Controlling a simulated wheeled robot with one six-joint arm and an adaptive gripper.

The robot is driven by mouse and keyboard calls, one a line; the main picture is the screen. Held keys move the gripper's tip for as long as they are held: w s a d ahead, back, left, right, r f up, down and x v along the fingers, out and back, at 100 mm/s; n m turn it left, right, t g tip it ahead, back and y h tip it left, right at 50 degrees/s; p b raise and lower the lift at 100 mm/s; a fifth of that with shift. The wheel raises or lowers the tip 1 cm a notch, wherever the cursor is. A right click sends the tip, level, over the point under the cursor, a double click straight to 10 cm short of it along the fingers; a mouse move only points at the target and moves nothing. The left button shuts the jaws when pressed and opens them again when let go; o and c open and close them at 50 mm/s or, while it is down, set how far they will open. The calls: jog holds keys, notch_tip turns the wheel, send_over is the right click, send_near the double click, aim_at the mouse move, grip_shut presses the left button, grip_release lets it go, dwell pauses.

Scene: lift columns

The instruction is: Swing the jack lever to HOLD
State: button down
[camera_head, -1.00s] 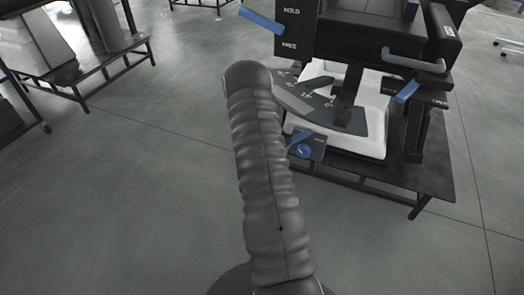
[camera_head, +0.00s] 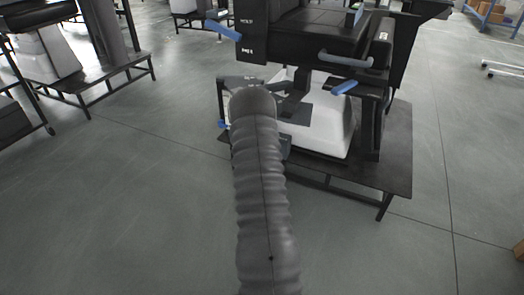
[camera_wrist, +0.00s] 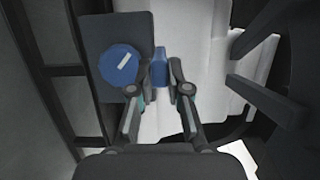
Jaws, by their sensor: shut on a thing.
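In the head view, a blue lever (camera_head: 222,31) sticks out to the left of a black upright panel (camera_head: 251,32) with small white lettering, HOLD above and a second word below. It slants down to the right. In the wrist view, my gripper (camera_wrist: 163,78) is shut on a short blue handle (camera_wrist: 159,66). A round blue knob (camera_wrist: 119,66) with a white mark sits just left of it on a dark plate (camera_wrist: 98,31). I cannot tell whether handle and knob are joined. In the head view my arm hides the gripper and most of this spot.
A white base (camera_head: 325,135) stands on a dark low table (camera_head: 397,150). Dark bars (camera_wrist: 265,95) lie right of my gripper. Open floor (camera_head: 130,210) is at the left.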

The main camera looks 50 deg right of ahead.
jog(key=shift+w, duration=0.1)
jog(key=c, duration=1.1)
grip_release()
jog(key=shift+w+a, duration=0.15)
jog(key=shift+a, duration=0.15)
jog(key=v, duration=1.2)
